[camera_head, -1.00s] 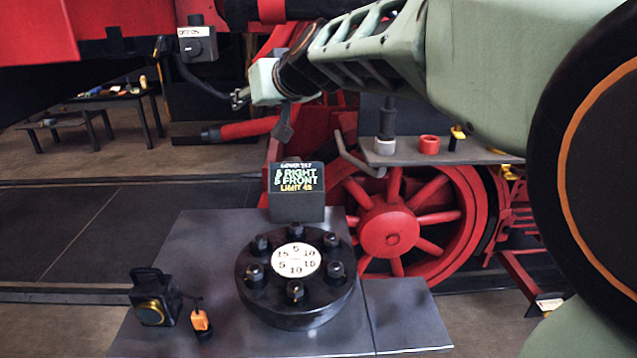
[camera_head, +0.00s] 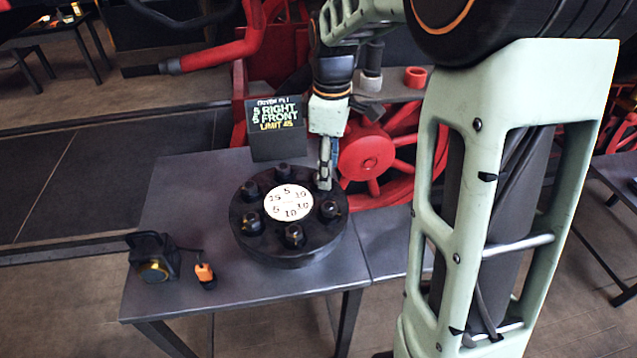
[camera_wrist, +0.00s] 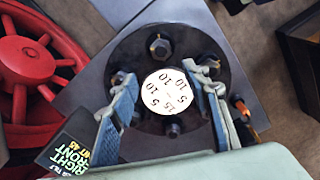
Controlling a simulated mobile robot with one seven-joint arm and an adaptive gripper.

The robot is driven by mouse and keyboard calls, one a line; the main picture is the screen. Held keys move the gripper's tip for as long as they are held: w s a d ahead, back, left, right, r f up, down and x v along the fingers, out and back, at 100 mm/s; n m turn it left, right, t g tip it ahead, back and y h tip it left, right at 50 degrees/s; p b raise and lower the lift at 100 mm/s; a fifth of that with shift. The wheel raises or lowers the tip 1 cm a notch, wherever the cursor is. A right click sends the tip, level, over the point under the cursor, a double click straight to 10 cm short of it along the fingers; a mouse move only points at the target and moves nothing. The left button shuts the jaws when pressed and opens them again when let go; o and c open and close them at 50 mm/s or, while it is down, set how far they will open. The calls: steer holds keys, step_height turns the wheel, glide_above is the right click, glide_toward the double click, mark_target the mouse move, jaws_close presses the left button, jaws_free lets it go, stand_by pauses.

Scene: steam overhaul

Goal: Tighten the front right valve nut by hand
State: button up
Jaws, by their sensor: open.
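A round black valve cover (camera_head: 275,246) lies on the grey table, with several dark nuts around a white numbered dial (camera_head: 288,203). A dark sign (camera_head: 276,128) reading "RIGHT FRONT" and "LIMIT 45" stands behind it. My gripper (camera_head: 325,172) points down at the cover's back right rim and hides the nut position there. In the wrist view, my gripper (camera_wrist: 168,82) is open, its two fingers spread either side of the dial (camera_wrist: 167,92). One nut (camera_wrist: 173,130) shows in the gap between the fingers, apart from both.
A red spoked wheel (camera_head: 366,157) stands close behind. The table's left side is mostly clear.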

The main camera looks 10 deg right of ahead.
mark_target(329, 205)
steer(key=f, duration=1.1)
steer(key=shift+s+d, duration=0.2)
steer(key=shift+c, duration=0.5)
steer(key=c, duration=1.1)
